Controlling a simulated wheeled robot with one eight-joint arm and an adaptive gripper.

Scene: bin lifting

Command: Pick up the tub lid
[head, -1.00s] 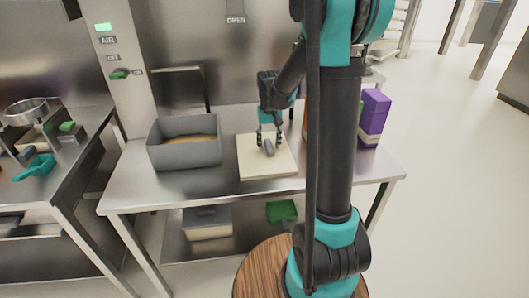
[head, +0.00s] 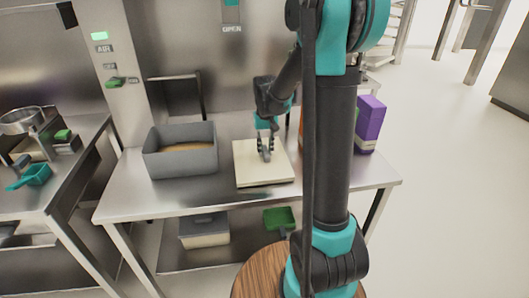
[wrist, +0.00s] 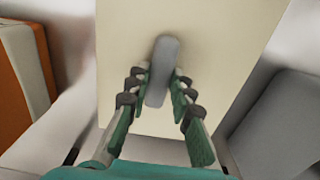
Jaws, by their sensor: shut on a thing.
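The tub lid (head: 247,175) is a flat cream square with a grey bar handle on top. It lies on or just over the steel table, right of the grey tub; I cannot tell whether a gap lies under it. In the wrist view the lid (wrist: 225,45) fills the middle, and its grey handle (wrist: 163,55) sits between my fingers. My gripper (head: 265,149) points down at the lid's middle and is shut on the handle. It also shows in the wrist view (wrist: 160,82), one finger on each side of the handle.
The open grey tub (head: 181,162) with brown contents stands left of the lid. A purple box (head: 370,118) stands at the table's right; an orange-and-white box (wrist: 22,65) shows in the wrist view. A lower shelf holds another tub (head: 205,230) and a green item (head: 279,218).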

